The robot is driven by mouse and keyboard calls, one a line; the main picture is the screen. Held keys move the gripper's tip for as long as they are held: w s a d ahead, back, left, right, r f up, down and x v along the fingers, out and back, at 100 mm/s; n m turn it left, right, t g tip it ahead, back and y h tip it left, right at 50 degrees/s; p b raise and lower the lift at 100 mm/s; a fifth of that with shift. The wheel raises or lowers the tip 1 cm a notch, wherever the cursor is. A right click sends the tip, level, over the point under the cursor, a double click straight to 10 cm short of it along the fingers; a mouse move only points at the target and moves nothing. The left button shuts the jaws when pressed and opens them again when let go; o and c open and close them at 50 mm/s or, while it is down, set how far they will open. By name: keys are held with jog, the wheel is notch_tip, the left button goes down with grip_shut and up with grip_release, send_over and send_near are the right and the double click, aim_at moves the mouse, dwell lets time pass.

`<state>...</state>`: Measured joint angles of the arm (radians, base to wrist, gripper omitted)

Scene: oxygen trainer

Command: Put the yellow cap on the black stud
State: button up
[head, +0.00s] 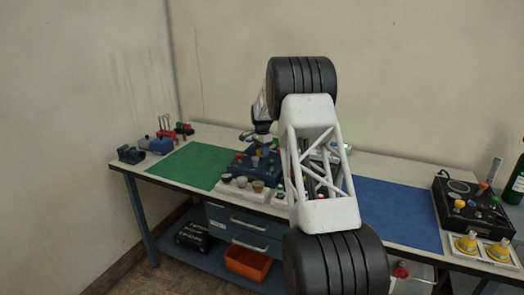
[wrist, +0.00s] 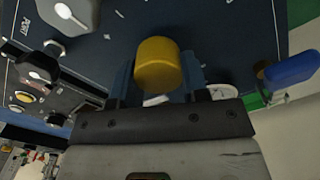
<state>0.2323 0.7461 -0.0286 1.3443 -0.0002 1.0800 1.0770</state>
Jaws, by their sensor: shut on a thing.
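In the wrist view the yellow cap (wrist: 158,66) sits between the two fingers of my gripper (wrist: 158,80), which is shut on it. The cap is over the dark blue panel of the trainer, which also shows in the head view (head: 230,172). I cannot tell how high the cap is above the panel. In the head view my gripper (head: 262,140) is over the back of this panel, partly hidden by my own arm. I cannot pick out the black stud in either view; the cap or gripper may hide it.
In the wrist view a grey knob (wrist: 70,14) and a dark knob (wrist: 38,70) stand left of the cap, and a blue handle (wrist: 292,69) at right. In the head view a green mat (head: 185,166) and a blue mat (head: 395,210) lie clear.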

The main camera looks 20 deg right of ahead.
jog(key=shift+f, duration=0.9)
jog(key=o, duration=1)
jog(key=shift+r, duration=0.15)
jog(key=shift+r, duration=3.75)
jog(key=shift+r, duration=0.1)
